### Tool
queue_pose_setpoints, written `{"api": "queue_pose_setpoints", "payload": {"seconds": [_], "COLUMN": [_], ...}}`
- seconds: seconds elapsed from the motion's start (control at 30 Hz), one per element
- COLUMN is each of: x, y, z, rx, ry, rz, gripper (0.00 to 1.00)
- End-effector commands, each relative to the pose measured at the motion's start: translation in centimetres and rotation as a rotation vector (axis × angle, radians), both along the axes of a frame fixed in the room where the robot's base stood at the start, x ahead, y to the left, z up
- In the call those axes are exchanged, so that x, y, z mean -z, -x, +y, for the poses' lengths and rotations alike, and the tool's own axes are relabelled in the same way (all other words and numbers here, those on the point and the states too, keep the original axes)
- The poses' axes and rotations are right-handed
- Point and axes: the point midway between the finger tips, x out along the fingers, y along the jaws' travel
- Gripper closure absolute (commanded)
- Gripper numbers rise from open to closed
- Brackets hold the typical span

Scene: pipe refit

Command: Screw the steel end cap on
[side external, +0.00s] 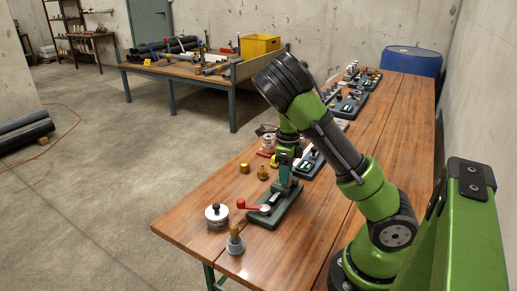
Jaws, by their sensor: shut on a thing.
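My gripper (285,183) points down over the right part of a green fixture plate (262,221) near the front of the wooden bench. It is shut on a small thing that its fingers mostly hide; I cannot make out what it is. A pale steel pipe piece (272,197) and a valve with a red lever (246,205) sit on the plate. I cannot pick out the steel end cap by itself. Whether the held thing touches the pipe piece is too small to tell.
Two brass fittings (263,173) stand behind the plate. A white tin (216,216) and a grey pot with a wooden-handled tool (235,241) stand in front. More fixtures (346,106) line the bench farther back. The bench's front left corner is clear.

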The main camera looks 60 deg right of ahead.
Motion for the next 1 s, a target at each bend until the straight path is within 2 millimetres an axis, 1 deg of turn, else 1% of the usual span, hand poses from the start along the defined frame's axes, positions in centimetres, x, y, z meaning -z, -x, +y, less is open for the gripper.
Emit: {"api": "queue_pose_setpoints", "payload": {"seconds": [0.03, 0.1, 0.37, 0.47, 0.6, 0.7, 0.8, 1.0], "x": [0.02, -0.01, 0.0, 0.03, 0.06, 0.06, 0.03, 0.03], "y": [0.2, 0.19, 0.17, 0.18, 0.16, 0.17, 0.19, 0.25], "z": [-0.24, -0.24, -0.23, -0.22, -0.18, -0.19, -0.21, -0.25], "rx": [0.043, 0.076, 0.09, 0.188, 0.426, 0.55, 0.603, 0.605], "ry": [0.007, 0.006, 0.006, 0.007, 0.008, 0.008, 0.007, 0.008], "rz": [0.005, 0.004, 0.003, 0.004, 0.004, 0.003, 0.003, 0.003], "gripper": [1.0, 1.0, 1.0, 1.0, 1.0, 1.0, 1.0, 1.0]}}
